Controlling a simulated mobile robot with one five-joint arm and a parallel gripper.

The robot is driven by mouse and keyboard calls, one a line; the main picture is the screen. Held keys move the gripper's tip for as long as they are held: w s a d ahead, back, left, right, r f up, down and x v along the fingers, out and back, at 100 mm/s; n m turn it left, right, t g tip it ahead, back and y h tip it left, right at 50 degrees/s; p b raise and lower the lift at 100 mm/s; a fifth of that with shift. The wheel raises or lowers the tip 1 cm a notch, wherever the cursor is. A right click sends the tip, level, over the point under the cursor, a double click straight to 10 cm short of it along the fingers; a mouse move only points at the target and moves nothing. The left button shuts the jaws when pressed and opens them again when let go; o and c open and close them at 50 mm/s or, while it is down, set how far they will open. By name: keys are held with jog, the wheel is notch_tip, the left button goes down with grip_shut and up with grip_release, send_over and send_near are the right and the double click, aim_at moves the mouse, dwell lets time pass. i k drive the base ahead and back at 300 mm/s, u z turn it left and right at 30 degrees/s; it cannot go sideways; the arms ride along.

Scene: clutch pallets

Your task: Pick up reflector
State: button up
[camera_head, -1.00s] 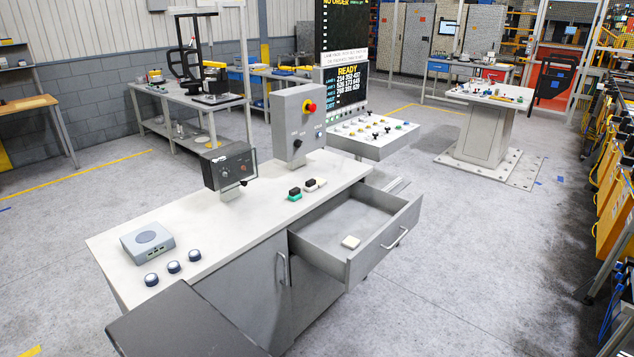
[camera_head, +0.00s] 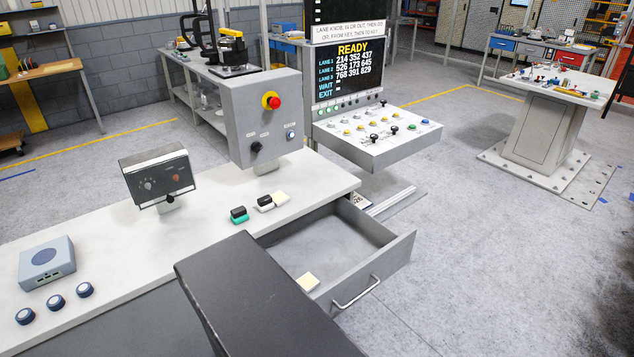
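I cannot make out a thing that is clearly the reflector. Small pieces lie on the white bench top (camera_head: 215,222): a green and black block (camera_head: 239,215), a black and white block (camera_head: 265,203) and a pale cream block (camera_head: 281,198). Another cream block (camera_head: 307,283) lies in the open grey drawer (camera_head: 345,237). A small pale item with dark marks (camera_head: 362,201) shows at the drawer's back corner, partly hidden. My gripper is not in view.
A grey control box (camera_head: 265,118) with a red button and a dark dial box (camera_head: 158,178) stand on the bench. A grey-blue device (camera_head: 47,262) and three blue-ringed knobs (camera_head: 56,302) are at left. A sloped button panel (camera_head: 377,137) stands behind.

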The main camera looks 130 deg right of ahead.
aim_at(279, 198)
jog(key=u, duration=0.1)
jog(key=k, duration=1.15)
jog(key=z, duration=1.55)
jog(key=k, duration=0.35)
jog(key=u, duration=0.3)
jog(key=i, duration=0.35)
jog(key=z, duration=0.2)
